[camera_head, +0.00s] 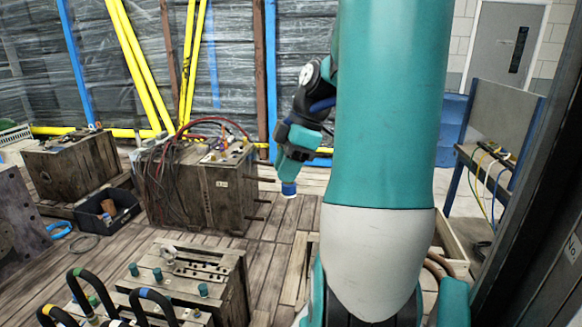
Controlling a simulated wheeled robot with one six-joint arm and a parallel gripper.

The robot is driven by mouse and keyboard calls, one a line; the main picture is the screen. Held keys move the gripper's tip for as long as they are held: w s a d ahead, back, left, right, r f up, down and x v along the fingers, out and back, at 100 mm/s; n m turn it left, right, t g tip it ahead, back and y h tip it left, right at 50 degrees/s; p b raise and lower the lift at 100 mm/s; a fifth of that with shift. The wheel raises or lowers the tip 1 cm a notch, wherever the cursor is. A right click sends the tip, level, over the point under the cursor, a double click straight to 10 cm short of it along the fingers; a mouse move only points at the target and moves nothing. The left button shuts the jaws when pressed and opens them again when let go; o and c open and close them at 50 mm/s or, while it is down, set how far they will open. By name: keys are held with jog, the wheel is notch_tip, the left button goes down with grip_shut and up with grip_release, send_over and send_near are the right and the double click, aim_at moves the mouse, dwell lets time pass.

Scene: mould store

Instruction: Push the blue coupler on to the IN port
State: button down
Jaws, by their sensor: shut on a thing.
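My gripper (286,177) hangs near the middle of the view, pointing down, shut on the small blue coupler (289,188). The coupler has a pale lower end and is in the air, apart from any port I can make out. A mould block (232,290) at the lower left carries several teal fittings and black hoses with coloured bands. Another wooden-looking mould block (225,197) with dark and red hoses stands left of my gripper. No IN marking is legible, so I cannot tell which port it is. My arm hides much of the right middle.
A dark bin (107,214) with small things stands left of the hosed block. Another block (78,168) is behind it. A bench (500,160) with cables is at the right. Thin rods stick out from the hosed block towards my gripper. Some plank floor (262,232) is clear.

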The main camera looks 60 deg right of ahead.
jog(key=w+a+p, duration=0.4)
jog(key=w, duration=1.2)
jog(key=w+a+p, duration=0.4)
jog(key=w+p, duration=0.1)
jog(key=w, duration=1)
jog(key=f+b, duration=1.1)
jog(key=f, duration=0.5)
jog(key=f+b, duration=1.2)
jog(key=f, duration=0.5)
jog(key=f+b, duration=1.1)
jog(key=f, duration=0.6)
jog(key=shift+w, duration=0.25)
